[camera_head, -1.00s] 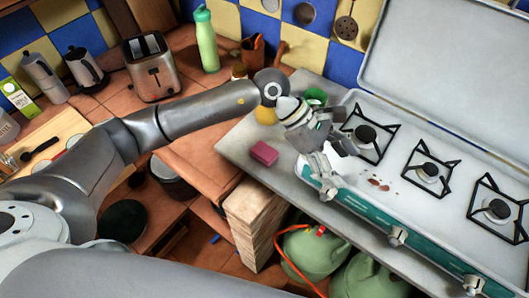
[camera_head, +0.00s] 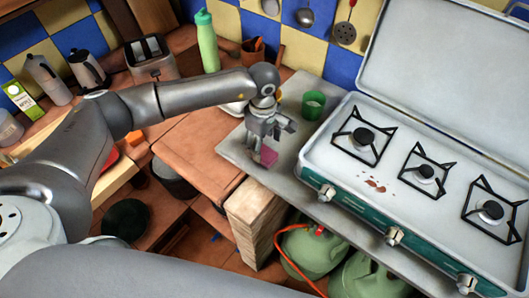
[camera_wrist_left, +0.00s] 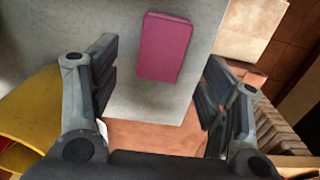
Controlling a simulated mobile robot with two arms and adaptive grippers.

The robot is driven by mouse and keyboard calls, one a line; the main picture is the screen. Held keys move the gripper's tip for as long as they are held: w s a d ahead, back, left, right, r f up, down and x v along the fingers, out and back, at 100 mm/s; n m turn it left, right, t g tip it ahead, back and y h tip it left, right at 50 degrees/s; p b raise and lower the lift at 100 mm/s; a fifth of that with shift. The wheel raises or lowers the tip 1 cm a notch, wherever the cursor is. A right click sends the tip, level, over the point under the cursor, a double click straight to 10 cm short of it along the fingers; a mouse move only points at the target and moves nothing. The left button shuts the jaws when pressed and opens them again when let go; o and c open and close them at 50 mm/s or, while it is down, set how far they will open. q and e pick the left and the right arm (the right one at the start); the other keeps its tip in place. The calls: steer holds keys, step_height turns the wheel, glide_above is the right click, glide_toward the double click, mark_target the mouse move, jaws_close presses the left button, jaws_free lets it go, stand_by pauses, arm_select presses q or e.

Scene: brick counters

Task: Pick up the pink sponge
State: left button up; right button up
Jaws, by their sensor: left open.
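The pink sponge (camera_head: 268,157) lies on the grey counter slab, left of the gas stove, partly hidden by my left gripper (camera_head: 262,148). In the left wrist view the sponge (camera_wrist_left: 164,47) is a pink block lying flat on the grey surface, ahead of and between the two fingers. My left gripper (camera_wrist_left: 160,92) is open and empty, with its fingers spread wider than the sponge. It is above the sponge, pointing down. My right gripper is not in view.
The gas stove (camera_head: 400,165) with raised lid stands to the right. A green cup (camera_head: 313,105) stands behind the gripper. A green bottle (camera_head: 207,42) and a toaster (camera_head: 150,60) stand at the back left. The slab's front edge is close to the sponge.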

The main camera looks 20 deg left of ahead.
mark_target(264, 152)
arm_select(q)
steer(key=f, duration=0.1)
steer(key=f+p, duration=0.2)
steer(key=shift+s+d+f, duration=0.2)
steer(key=shift+d, duration=0.1)
steer(key=shift+f, duration=0.55)
steer(key=shift+w, duration=0.1)
steer(key=c, duration=0.9)
